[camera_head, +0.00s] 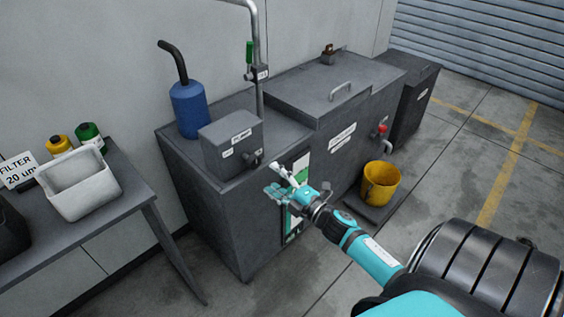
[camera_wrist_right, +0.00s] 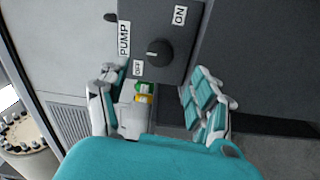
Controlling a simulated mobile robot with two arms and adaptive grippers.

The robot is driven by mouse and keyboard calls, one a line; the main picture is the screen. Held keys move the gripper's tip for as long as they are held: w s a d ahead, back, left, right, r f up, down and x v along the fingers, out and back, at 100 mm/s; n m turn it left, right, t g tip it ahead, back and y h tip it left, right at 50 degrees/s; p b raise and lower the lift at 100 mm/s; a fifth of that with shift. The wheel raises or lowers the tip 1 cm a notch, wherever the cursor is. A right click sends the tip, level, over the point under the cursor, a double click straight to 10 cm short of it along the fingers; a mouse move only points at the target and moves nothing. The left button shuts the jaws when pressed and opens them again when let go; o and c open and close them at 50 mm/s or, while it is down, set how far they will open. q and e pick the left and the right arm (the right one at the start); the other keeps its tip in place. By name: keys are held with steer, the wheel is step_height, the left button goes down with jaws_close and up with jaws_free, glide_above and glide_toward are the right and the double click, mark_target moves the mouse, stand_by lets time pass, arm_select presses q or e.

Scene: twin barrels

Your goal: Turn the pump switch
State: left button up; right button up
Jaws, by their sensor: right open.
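The pump switch (camera_wrist_right: 158,53) is a round black knob on a grey box marked PUMP, with ON and OFF labels, in the right wrist view. In the head view the grey pump box (camera_head: 231,144) stands on the front corner of the dark machine, and the knob (camera_head: 257,156) shows small on its side. My right gripper (camera_head: 277,181) is open just in front of and a little below the box. In the right wrist view its fingers (camera_wrist_right: 155,88) are spread to either side below the knob, apart from it, with nothing between them. My left gripper is not in view.
A blue canister (camera_head: 188,108) with a bent spout stands behind the box, near a vertical pipe (camera_head: 260,88) with a green handle. A yellow bucket (camera_head: 381,183) stands at right under a red tap (camera_head: 382,129). A bench with a white tub (camera_head: 80,185) is at left.

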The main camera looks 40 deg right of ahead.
steer(key=shift+s+d, duration=0.1)
steer(key=shift+s, duration=1.15)
steer(key=shift+f, duration=0.1)
